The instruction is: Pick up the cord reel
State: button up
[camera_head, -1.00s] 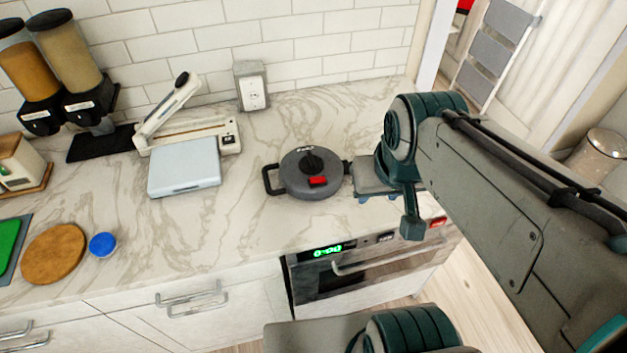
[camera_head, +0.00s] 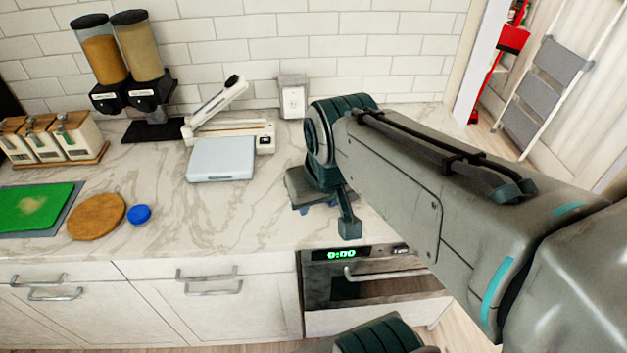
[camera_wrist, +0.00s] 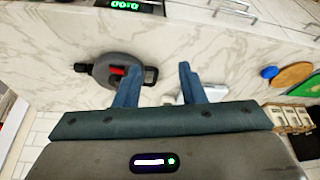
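The cord reel (camera_wrist: 104,70) is a round grey reel with a black frame and a red patch. It lies on the marble counter (camera_wrist: 215,50) in the wrist view, left of centre. My arm hides it in the head view. My gripper (camera_wrist: 157,68) is open, its two blue fingers apart. The left finger overlaps the reel's edge in the picture. The reel's black handle shows in the gap between the fingers. I cannot tell whether a finger touches it. In the head view my gripper (camera_head: 305,200) is over the counter, partly hidden by my wrist.
A pale blue-and-white flat device (camera_head: 222,160) and a white sealer-like appliance (camera_head: 235,130) stand left of my gripper. A wooden round board (camera_head: 97,217) and a blue lid (camera_head: 140,214) lie farther left. An oven (camera_head: 350,280) sits below the counter.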

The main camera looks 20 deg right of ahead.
jog(key=w+d+f+m+t+h+b, duration=0.1)
jog(key=w+d+f+m+b, duration=0.1)
jog(key=w+d+b, duration=0.6)
jog(key=w+d+f+m+t+h+b, duration=0.15)
jog(key=w+d+b, duration=0.35)
jog(key=w, duration=0.5)
jog(key=shift+n+g+y, duration=0.25)
jog(key=shift+g+y, duration=0.1)
jog(key=shift+y, duration=0.1)
jog(key=x, duration=0.8)
jog(key=shift+s+f, duration=0.15)
jog(key=shift+s, duration=0.05)
jog(key=shift+s+x, duration=0.2)
jog(key=shift+x, duration=1.15)
jog(key=shift+s+x, duration=0.2)
jog(key=shift+x, duration=1.15)
jog(key=shift+d+f, duration=0.15)
jog(key=shift+f, duration=0.05)
jog(key=shift+c, duration=0.3)
grip_shut()
